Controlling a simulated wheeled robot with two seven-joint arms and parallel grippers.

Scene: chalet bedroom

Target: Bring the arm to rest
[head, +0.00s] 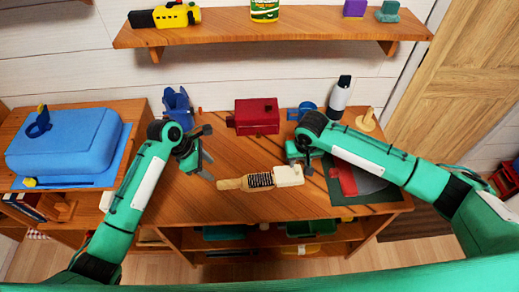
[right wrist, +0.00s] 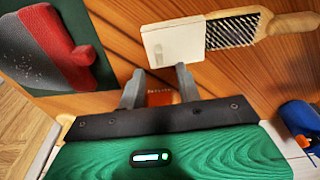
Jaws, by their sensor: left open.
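My left arm (head: 140,195) reaches up from the lower left over the left part of the desk. Its gripper (head: 206,155) is open and empty, above the desk and left of the brush. My right arm (head: 375,160) reaches in from the right across the desk. Its gripper (head: 298,162) is just behind a white block at the end of a wooden brush (head: 232,184). In the right wrist view my right gripper's fingers (right wrist: 160,75) are apart with nothing held between them. The white block (right wrist: 172,44) lies just beyond the fingertips; I cannot tell whether they touch it.
The desk (head: 225,205) also holds a red box (head: 257,116), a blue holder (head: 178,106), a white-and-black bottle (head: 340,97) and a red-and-grey item (head: 345,178) on a dark green mat (head: 374,186). A shelf (head: 230,30) hangs above. A blue case (head: 65,140) stands left.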

